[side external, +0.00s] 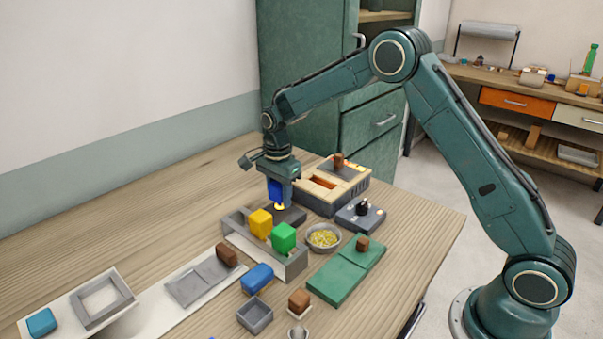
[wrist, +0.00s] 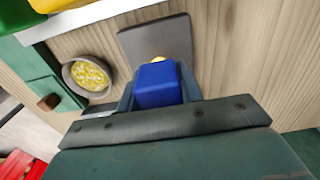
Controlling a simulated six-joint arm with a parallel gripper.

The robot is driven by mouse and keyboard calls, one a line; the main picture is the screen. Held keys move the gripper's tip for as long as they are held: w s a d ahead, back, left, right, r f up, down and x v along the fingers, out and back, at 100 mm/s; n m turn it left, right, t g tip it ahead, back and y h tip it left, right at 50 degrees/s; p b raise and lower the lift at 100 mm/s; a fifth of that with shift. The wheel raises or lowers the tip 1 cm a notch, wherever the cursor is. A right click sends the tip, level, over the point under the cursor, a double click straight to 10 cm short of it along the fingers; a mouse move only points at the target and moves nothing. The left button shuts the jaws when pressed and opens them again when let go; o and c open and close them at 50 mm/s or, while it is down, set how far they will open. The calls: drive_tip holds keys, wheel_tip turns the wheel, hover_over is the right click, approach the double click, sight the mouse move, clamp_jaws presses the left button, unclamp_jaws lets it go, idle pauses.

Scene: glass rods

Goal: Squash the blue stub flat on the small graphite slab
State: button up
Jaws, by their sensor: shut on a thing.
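My gripper (side external: 279,189) is shut on a dark blue block (side external: 274,191), which I take to be the blue stub, held upright. Its lower end glows yellow-orange. The small graphite slab (side external: 297,215) lies flat on the table directly below. In the wrist view the blue block (wrist: 157,84) sits between the fingers (wrist: 158,92). The glowing tip (wrist: 157,59) shows just beyond it, over the near part of the dark slab (wrist: 155,32). The tip is at or just above the slab; I cannot tell whether it touches.
A grey rack (side external: 266,255) with yellow (side external: 261,223) and green (side external: 284,238) blocks stands close in front. A bowl of yellow bits (side external: 323,238), a green board (side external: 340,281) and a burner-like box (side external: 331,192) are nearby. A lighter blue block (side external: 257,278) lies in front.

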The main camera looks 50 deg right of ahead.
drive_tip(key=shift+r, duration=2.4)
